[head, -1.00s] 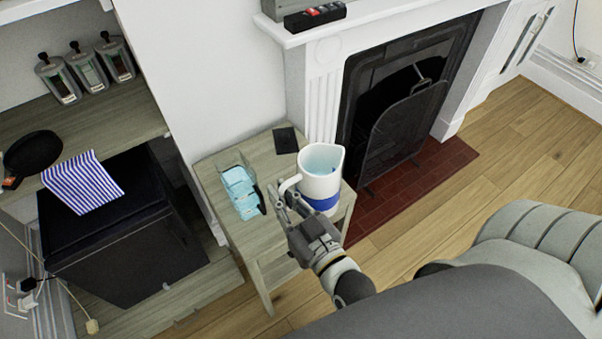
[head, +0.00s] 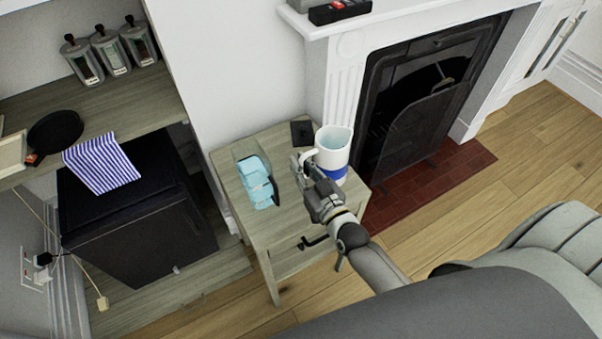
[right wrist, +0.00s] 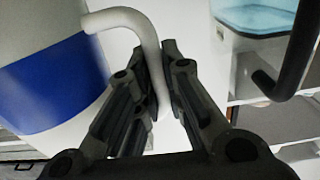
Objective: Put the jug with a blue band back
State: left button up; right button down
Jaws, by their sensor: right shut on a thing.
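The white jug with a blue band (head: 331,158) is upright at the back right of the small wooden side table (head: 283,258). Pale blue shows inside its mouth. My right gripper (head: 306,168) is at the jug's left side, shut on its handle. In the right wrist view the fingers (right wrist: 160,88) close around the white handle, with the jug's blue band (right wrist: 52,82) at the left. I cannot tell whether the jug's base touches the table. My left gripper is not in view.
A clear container with light blue contents and a dark handle (head: 256,180) stands left of the jug. A dark flat item (head: 302,133) lies behind. The fireplace (head: 415,120) is to the right. A black cabinet (head: 135,220) and shelf are left.

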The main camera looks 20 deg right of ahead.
jog(key=shift+f, duration=1.45)
jog(key=c, duration=1.5)
grip_release()
jog(key=shift+f, duration=0.1)
jog(key=shift+c, duration=0.2)
jog(key=shift+s, duration=0.35)
jog(key=s+b, duration=0.1)
jog(key=s, duration=1)
jog(key=shift+s+d, duration=0.2)
jog(key=shift+d, duration=0.2)
